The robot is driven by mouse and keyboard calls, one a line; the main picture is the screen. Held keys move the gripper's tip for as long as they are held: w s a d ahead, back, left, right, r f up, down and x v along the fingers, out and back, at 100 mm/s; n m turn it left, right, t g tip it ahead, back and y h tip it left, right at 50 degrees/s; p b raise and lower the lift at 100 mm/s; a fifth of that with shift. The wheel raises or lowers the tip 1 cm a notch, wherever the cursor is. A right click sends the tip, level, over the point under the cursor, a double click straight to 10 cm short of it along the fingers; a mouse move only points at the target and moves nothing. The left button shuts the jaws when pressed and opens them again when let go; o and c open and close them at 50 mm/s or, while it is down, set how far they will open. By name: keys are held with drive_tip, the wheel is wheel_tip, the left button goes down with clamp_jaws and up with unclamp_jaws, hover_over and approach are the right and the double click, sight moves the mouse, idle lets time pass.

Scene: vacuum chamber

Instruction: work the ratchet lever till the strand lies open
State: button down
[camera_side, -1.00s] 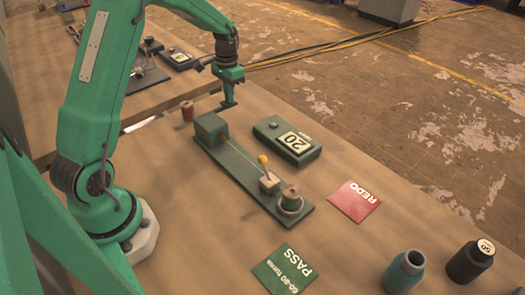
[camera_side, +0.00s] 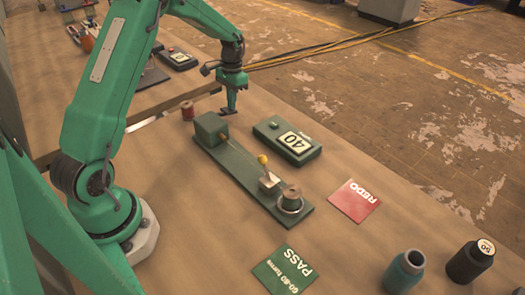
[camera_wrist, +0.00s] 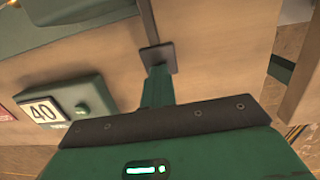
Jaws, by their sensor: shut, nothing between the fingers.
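The twist tester is a long green base (camera_side: 235,172) with a green box (camera_side: 209,129) at its far end. A lever with a yellow knob (camera_side: 262,159) rises by a pale block (camera_side: 269,183) near the other end, where a spool (camera_side: 291,198) stands. A thin strand seems to run from the box toward the block; its twist is too small to tell. The counter (camera_side: 289,141) reads 40; it also shows in the wrist view (camera_wrist: 45,112). My gripper (camera_side: 229,110) is shut and empty beyond the box. Its fingertips show in the wrist view (camera_wrist: 158,57), near a thin grey rod (camera_wrist: 147,20).
A red REDO card (camera_side: 354,201) and a green PASS card (camera_side: 285,270) reading 60-80 turns lie on the table.

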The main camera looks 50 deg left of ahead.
drive_tip(key=w+r, duration=0.3)
drive_tip(key=r, duration=1)
drive_tip(key=shift+w+r, duration=0.15)
drive_tip(key=shift+r, duration=0.15)
drive_tip(key=shift+d+r, duration=0.1)
drive_tip(key=s+d+r+t+y, duration=0.1)
drive_tip(key=s+d+r+t, duration=0.2)
drive_tip(key=s+d+r, duration=0.8)
drive_tip(key=s+d+f+t, duration=0.1)
drive_tip(key=s+d, duration=0.3)
drive_tip(key=s, duration=0.4)
drive_tip(key=s+d+f+t, duration=0.2)
drive_tip(key=s+d, duration=0.2)
drive_tip(key=s, duration=0.4)
drive_tip(key=shift+s+d+f+t, duration=0.2)
drive_tip(key=shift+d+f+t, duration=0.1)
drive_tip(key=shift+d+t, duration=0.1)
